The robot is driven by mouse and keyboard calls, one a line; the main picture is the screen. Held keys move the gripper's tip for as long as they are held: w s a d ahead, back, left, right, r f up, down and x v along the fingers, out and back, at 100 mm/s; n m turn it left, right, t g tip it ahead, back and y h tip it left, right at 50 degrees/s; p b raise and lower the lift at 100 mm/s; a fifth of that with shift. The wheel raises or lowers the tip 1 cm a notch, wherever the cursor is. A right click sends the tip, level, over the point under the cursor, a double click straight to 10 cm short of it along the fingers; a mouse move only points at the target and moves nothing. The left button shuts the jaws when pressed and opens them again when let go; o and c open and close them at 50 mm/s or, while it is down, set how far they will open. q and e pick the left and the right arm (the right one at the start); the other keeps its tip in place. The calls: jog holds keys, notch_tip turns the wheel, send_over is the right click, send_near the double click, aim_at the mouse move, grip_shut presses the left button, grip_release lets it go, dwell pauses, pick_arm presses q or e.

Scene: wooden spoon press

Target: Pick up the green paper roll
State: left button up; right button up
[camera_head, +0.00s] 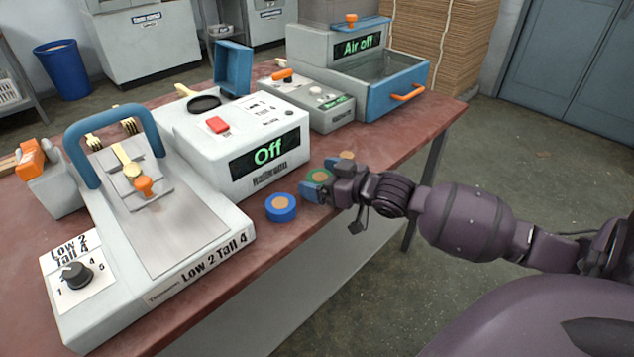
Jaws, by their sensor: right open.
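The green paper roll (319,176) lies on the red-brown table, partly hidden by my right gripper. My right gripper (318,189) reaches in from the right, low over the table. It is open, with its fingers around or just beside the green roll; I cannot tell whether they touch it. A blue roll (280,208) with a tan core lies to the left of the gripper. Another tan-topped roll (347,156) shows behind the gripper, mostly hidden. My left gripper is not in view.
A white machine reading "Off" (240,140) stands just behind the rolls. The press with a blue handle (150,215) fills the left of the table. A machine with a blue drawer (395,92) stands at the back right. The table's front edge is close to the rolls.

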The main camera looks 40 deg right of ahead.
jog(key=shift+w, duration=0.2)
jog(key=shift+c, duration=0.4)
jog(key=c, duration=0.9)
jog(key=shift+r, duration=0.15)
